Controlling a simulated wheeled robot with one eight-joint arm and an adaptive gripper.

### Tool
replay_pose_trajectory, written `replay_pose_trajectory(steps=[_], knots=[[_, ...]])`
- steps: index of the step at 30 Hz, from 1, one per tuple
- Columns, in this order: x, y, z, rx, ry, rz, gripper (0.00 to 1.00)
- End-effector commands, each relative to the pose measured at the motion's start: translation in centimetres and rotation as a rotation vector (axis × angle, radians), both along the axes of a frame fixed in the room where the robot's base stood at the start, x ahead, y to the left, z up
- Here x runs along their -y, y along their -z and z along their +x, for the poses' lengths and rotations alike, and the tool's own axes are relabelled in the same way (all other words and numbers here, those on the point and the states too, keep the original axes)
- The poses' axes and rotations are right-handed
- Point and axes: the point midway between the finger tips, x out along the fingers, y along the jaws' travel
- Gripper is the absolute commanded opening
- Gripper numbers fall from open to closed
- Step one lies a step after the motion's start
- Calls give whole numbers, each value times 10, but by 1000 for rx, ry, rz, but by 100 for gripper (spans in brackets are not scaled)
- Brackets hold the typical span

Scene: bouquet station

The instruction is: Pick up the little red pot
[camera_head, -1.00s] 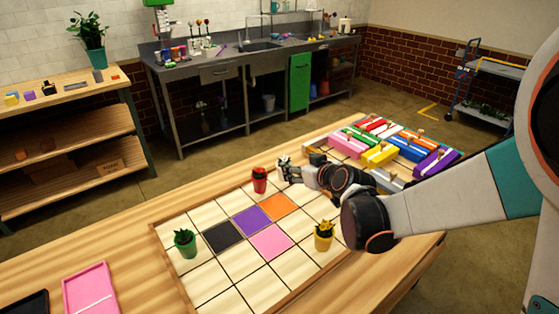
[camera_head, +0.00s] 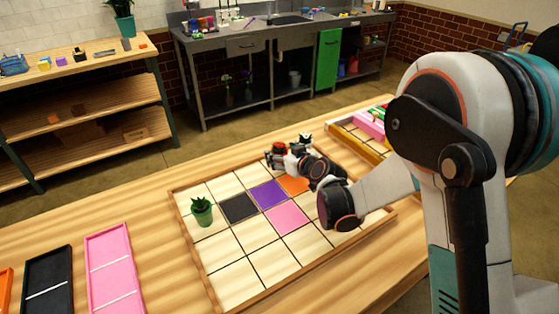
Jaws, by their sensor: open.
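The little red pot (camera_head: 279,148) stands at the far edge of the tiled board (camera_head: 232,258). It is partly hidden by my gripper (camera_head: 278,157), which reaches it from the right and front. The fingers are open and close around or beside the pot; I cannot tell whether they touch it. The pot looks upright, and its lower part is hidden.
A green pot with a plant (camera_head: 202,211) stands on the board's left side. Black (camera_head: 49,281) and pink (camera_head: 114,270) trays lie at the table's left. Coloured boxes (camera_head: 370,124) are at the back right. Bare tiles lie in front.

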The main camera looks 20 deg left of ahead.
Motion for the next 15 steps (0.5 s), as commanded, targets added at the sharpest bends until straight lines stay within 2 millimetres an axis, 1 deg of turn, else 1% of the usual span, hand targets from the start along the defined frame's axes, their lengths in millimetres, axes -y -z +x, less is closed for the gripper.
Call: replay_pose_trajectory(steps=[1,4,11,12,14,15], knots=[[-6,7,5,0,-1,0,69],[-14,10,13,1,-1,-1,69],[-17,10,15,1,0,-1,69],[-17,10,15,1,0,-1,67],[-17,9,15,1,0,-1,53],[-17,9,15,1,0,-1,44]])
